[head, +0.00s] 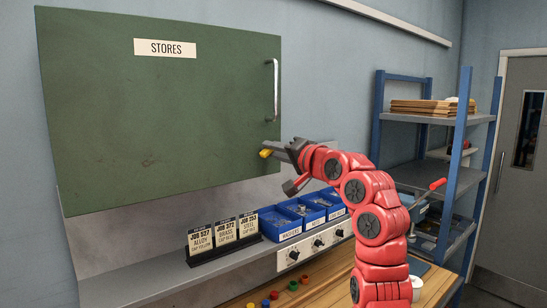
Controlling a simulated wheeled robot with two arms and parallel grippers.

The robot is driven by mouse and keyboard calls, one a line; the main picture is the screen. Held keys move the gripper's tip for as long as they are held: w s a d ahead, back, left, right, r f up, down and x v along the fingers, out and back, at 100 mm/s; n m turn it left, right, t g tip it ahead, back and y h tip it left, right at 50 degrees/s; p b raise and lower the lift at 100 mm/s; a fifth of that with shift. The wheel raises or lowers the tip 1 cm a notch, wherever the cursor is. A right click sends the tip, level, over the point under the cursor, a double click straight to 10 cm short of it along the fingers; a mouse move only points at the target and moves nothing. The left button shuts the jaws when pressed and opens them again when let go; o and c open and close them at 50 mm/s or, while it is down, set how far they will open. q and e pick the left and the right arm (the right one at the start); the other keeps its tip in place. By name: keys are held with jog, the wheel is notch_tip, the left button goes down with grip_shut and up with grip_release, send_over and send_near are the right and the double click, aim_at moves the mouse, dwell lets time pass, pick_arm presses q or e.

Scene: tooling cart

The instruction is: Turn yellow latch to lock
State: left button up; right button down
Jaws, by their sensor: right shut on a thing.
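The yellow latch (265,153) is a small yellow piece near the lower right edge of the green cabinet door (160,110), which is labelled STORES. The door looks closed, and a vertical metal handle (275,90) stands on it above the latch. My right gripper (277,151) reaches in from the right on a red arm. Its dark jaws are shut on the yellow latch, whose left end shows beyond the fingertips. The rest of the latch is hidden by the jaws, so its exact angle is hard to tell. My left gripper is out of view.
Below the cabinet, a grey shelf holds job cards (223,236) and blue bins (279,224). A panel with several knobs (317,243) sits under the bins. Small coloured pieces (293,285) lie on the wooden worktop. A blue shelving rack (459,160) stands at right.

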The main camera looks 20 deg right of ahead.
jog(key=shift+f+m+b, duration=0.15)
jog(key=shift+m+b, duration=2)
jog(key=shift+m, duration=0.95)
jog(key=c, duration=0.8)
grip_release()
jog(key=shift+d, duration=0.1)
jog(key=shift+c, duration=0.2)
jog(key=b+v, duration=0.6)
jog(key=v, duration=1.1)
jog(key=shift+s+b, duration=0.2)
jog(key=shift+b, duration=0.1)
